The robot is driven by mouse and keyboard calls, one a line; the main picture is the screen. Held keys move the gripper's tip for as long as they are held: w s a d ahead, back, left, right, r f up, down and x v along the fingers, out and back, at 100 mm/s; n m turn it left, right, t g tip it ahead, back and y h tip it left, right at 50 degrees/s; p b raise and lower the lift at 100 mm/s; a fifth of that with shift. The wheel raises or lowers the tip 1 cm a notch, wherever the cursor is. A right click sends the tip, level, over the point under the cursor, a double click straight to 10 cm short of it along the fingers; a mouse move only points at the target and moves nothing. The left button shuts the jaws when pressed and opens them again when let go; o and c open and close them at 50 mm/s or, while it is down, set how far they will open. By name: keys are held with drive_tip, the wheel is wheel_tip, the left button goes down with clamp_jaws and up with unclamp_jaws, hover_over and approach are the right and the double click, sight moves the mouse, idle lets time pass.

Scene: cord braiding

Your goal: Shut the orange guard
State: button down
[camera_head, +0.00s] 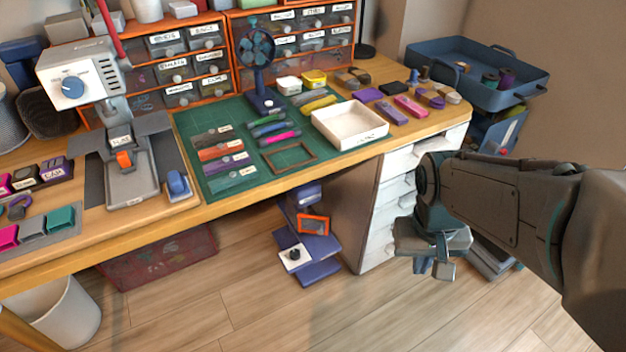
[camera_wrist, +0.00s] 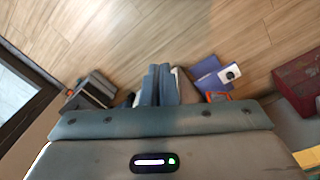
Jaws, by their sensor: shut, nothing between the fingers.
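An orange guard (camera_head: 299,223), a frame around a darker middle, stands raised at the back of a blue unit (camera_head: 309,269) on the floor under the bench. In front of it, a white plate (camera_head: 288,262) with a black knob lies uncovered. The wrist view shows part of the orange guard (camera_wrist: 208,96) beside the white plate (camera_wrist: 229,73). My gripper (camera_head: 434,270) is shut and empty, pointing down in front of the white drawers, well to the right of the guard and apart from it. Its fingers (camera_wrist: 158,72) also show in the wrist view.
A wooden bench (camera_head: 240,200) overhangs the unit. White drawers (camera_head: 378,235) stand between my gripper and the unit's right side. A red box (camera_head: 165,258) and a white bin (camera_head: 60,315) are to the left. The floor (camera_head: 330,315) in front is clear.

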drive_tip(key=w+d+f+n+g+h+b, duration=0.1)
drive_tip(key=w+d+f+g+h+b, duration=0.15)
drive_tip(key=w+f+h, duration=0.75)
drive_tip(key=n+t+y+b, duration=0.95)
drive_tip(key=n+t, duration=0.65)
drive_tip(key=t, duration=0.5)
approach(321, 233)
drive_tip(key=w, duration=0.5)
drive_tip(key=shift+w+d+f, duration=0.1)
drive_tip(key=shift+w+f, duration=0.15)
drive_tip(key=shift+w, duration=0.05)
drive_tip(key=shift+w+r, duration=0.2)
drive_tip(key=shift+w, duration=0.5)
drive_tip(key=shift+w+d+r, duration=0.1)
